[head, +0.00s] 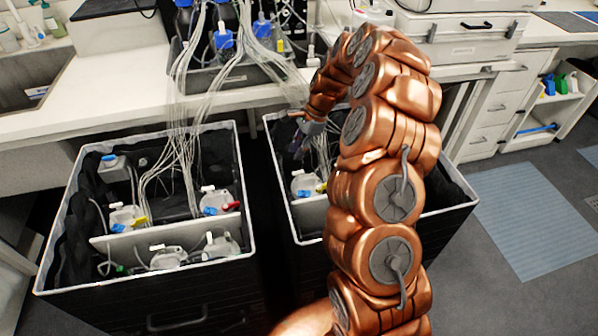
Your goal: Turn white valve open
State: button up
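Several clear vessels with small coloured and white valve fittings sit in two black bins. In the left bin, one vessel (127,217) has white and yellow fittings, one (217,202) has red, blue and white fittings, and two vessels (168,257) (221,245) sit at the front. My copper arm hides much of the right bin. My gripper is small and dark here; its fingers are unclear.
The left bin (62,235) and right bin (462,196) have pale rims and stand before a white bench (95,118). Thin tubes (180,130) hang from bench bottles into the bins. A sink is at far left. Floor at right is open.

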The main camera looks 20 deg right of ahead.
jog(key=m, duration=0.2)
send_near(299, 172)
jog(key=f, duration=0.1)
jog(key=shift+a+p+x, duration=0.1)
jog(key=shift+p+x, duration=0.2)
jog(key=shift+x, duration=1.8)
jog(key=shift+a+p+x, duration=0.15)
jog(key=shift+p+x, duration=0.1)
jog(key=shift+x, duration=1.9)
jog(key=shift+w+r, duration=0.1)
grip_shut()
